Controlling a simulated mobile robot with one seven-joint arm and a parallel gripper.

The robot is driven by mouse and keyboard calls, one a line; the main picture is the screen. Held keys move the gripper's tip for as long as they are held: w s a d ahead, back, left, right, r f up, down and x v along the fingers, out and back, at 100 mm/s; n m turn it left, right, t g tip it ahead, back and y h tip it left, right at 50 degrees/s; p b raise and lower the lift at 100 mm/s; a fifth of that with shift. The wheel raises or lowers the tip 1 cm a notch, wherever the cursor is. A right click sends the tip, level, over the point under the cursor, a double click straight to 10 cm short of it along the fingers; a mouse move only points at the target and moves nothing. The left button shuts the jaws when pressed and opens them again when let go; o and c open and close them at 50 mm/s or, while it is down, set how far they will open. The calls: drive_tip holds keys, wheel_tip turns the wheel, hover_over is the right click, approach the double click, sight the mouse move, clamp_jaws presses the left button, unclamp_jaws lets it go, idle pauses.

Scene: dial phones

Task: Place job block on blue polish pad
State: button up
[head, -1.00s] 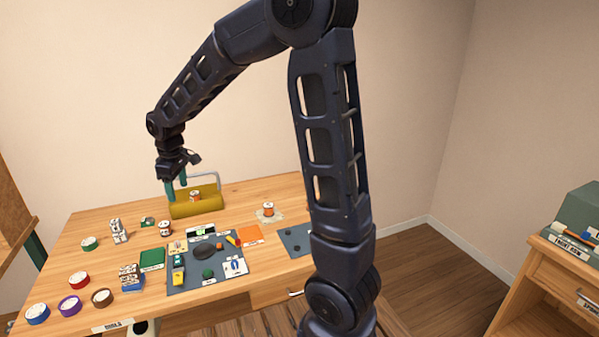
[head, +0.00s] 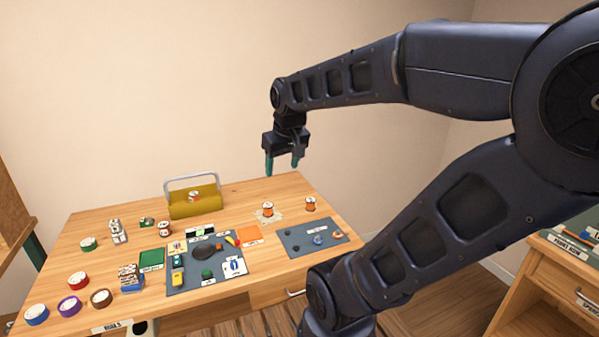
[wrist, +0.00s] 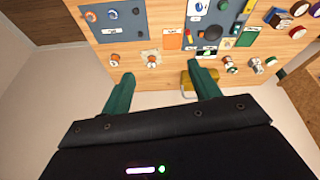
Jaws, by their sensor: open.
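My gripper (head: 282,165) is open and empty, raised above the back right of the table. Its two green fingers also show apart in the wrist view (wrist: 162,92). A block with white, dark and reddish labelled faces (head: 130,271) sits on a blue pad-like piece (head: 132,286) at the table's front left; I cannot tell for sure that these are the job block and the blue polish pad. A green pad (head: 152,258) lies behind it and an orange pad (head: 248,234) lies near the middle. My gripper is far from the blue piece.
A yellow toolbox (head: 208,208) with a raised handle holds an orange-and-white spool-like piece (head: 194,197). Similar spools (head: 268,209) stand at the right. Two grey mats (head: 318,228) carry small items. Coloured round tins line the left edge. Bare wood (head: 240,210) lies right of the toolbox.

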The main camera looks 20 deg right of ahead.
drive_tip(key=s+d, duration=0.1)
drive_tip(key=s+d+m, duration=0.1)
drive_tip(key=s, duration=0.1)
drive_tip(key=s+d+m, duration=0.1)
drive_tip(key=shift+s+f+t, duration=0.3)
drive_tip(key=shift+s+f, duration=0.05)
drive_tip(key=shift+f, duration=0.05)
